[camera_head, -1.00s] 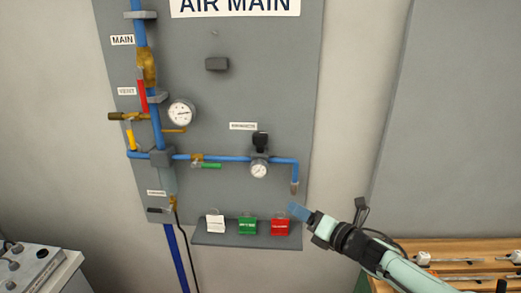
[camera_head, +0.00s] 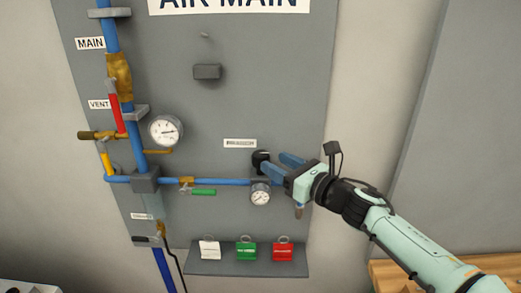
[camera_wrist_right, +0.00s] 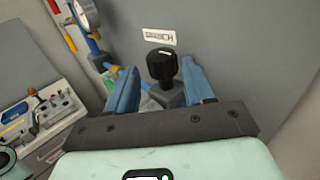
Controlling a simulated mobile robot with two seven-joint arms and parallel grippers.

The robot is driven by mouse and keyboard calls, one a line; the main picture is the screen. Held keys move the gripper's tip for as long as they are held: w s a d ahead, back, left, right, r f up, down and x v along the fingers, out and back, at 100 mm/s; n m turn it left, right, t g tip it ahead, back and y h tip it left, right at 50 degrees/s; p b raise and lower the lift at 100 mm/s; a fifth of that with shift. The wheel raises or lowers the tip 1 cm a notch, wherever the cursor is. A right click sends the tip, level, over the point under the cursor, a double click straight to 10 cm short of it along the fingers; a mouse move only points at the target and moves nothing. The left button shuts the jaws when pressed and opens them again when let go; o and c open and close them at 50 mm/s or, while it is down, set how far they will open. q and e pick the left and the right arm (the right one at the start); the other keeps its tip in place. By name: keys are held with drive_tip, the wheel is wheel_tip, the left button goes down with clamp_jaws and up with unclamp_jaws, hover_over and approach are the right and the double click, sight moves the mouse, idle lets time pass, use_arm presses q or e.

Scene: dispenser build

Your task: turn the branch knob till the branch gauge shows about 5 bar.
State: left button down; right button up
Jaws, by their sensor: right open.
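The black branch knob (camera_head: 261,158) sits on the regulator of the branch pipe, under a white label (camera_head: 240,143). In the right wrist view the knob (camera_wrist_right: 162,66) stands between and a little beyond the blue fingertips, below the "BRANCH" label (camera_wrist_right: 160,36). My right gripper (camera_head: 275,164) is open, its fingers pointing at the knob; it also shows in the right wrist view (camera_wrist_right: 160,80). I cannot tell whether a finger touches the knob. The branch gauge (camera_head: 260,194) is just below the knob; its needle is too small to read. My left gripper is not in view.
A larger gauge (camera_head: 166,130) hangs by the main pipe (camera_head: 130,110). A green-handled valve (camera_head: 203,192) is on the branch pipe left of the regulator. White, green and red tags (camera_head: 246,251) stand on a ledge below. The panel right of the label is bare.

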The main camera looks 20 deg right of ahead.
sight(266, 157)
drive_tip(key=p+x, duration=0.1)
drive_tip(key=x, duration=0.4)
drive_tip(key=shift+w+a, duration=0.15)
drive_tip(key=shift+w, duration=0.2)
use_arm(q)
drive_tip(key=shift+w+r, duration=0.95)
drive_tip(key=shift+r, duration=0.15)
use_arm(e)
drive_tip(key=shift+w+a, duration=0.2)
drive_tip(key=shift+w, duration=0.2)
